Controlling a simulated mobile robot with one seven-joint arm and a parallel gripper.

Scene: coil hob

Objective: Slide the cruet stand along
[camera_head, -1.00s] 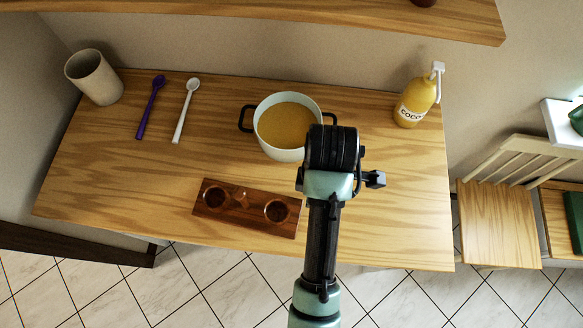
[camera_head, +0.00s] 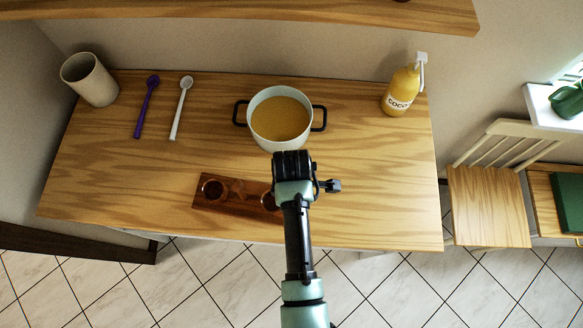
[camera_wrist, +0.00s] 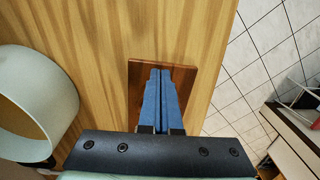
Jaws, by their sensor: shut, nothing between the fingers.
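The cruet stand (camera_head: 237,201) is a dark red-brown wooden board with two round wells. It lies on the table near the front edge, in front of the pot. My arm hides its right end in the head view. In the wrist view the stand (camera_wrist: 137,82) lies under and beyond my blue fingers, which cover its middle. My gripper (camera_wrist: 165,72) is shut, its two fingers together with nothing between them. In the head view the fingers are hidden behind my arm. I cannot tell whether they touch the stand.
A pot of yellow soup (camera_head: 281,119) stands behind the stand. Purple spoon (camera_head: 146,107), white spoon (camera_head: 181,108) and beige cup (camera_head: 89,80) are at the back left; a yellow bottle (camera_head: 401,91) is at the back right. The table (camera_head: 110,185) is clear left of the stand.

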